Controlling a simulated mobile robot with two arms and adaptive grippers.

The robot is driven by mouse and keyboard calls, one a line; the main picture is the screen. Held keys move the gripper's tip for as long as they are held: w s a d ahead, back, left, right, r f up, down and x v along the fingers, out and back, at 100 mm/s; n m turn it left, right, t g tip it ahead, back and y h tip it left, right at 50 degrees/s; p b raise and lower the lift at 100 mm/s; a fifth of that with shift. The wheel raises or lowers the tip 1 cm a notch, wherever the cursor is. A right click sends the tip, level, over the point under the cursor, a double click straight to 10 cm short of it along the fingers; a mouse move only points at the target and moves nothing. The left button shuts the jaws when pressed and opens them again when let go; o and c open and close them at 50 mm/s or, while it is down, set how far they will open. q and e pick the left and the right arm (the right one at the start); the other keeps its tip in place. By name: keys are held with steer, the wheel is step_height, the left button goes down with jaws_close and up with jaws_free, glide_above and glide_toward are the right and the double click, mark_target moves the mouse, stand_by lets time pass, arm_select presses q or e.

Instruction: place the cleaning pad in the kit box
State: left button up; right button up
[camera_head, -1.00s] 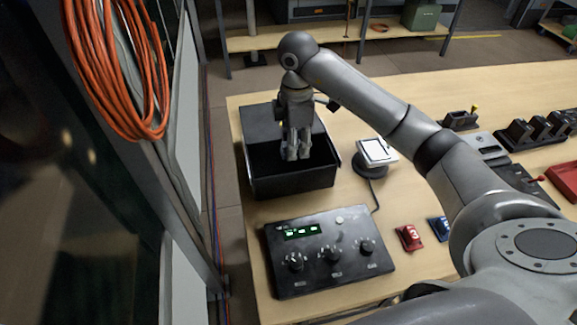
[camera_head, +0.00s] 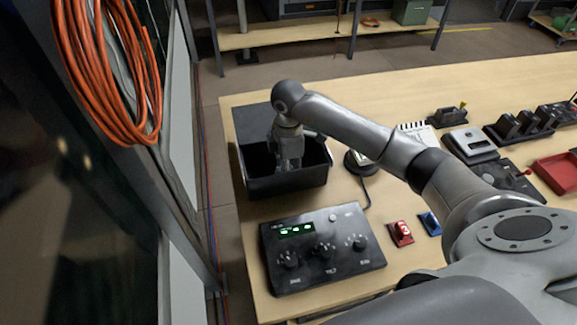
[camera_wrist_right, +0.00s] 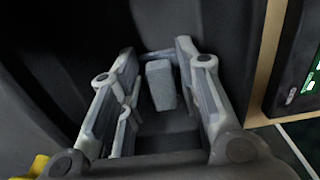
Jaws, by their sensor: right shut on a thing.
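The kit box (camera_head: 290,184) is a black open-topped box at the left end of the table. My right gripper (camera_head: 288,163) points down into it, with its fingers below the level of the rim. In the right wrist view my right gripper (camera_wrist_right: 160,82) is shut on a small light grey block, the cleaning pad (camera_wrist_right: 160,88), between its fingers. The dark inside of the box surrounds the fingers there. The head view does not show the pad clearly. Whether the pad touches the box floor I cannot tell. My left gripper is not in view.
A black control panel (camera_head: 322,248) with knobs and a green display stands in front of the box. A dark round stand (camera_head: 358,162) is right of it. Red (camera_head: 400,234) and blue (camera_head: 430,223) small blocks lie nearby. Orange cable (camera_head: 110,75) hangs at left.

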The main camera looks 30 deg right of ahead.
steer(key=o, duration=0.6)
steer(key=shift+o, duration=0.2)
step_height(320, 180, up, 12)
steer(key=b, duration=0.1)
steer(key=shift+r+b, duration=0.15)
steer(key=shift+b, duration=0.2)
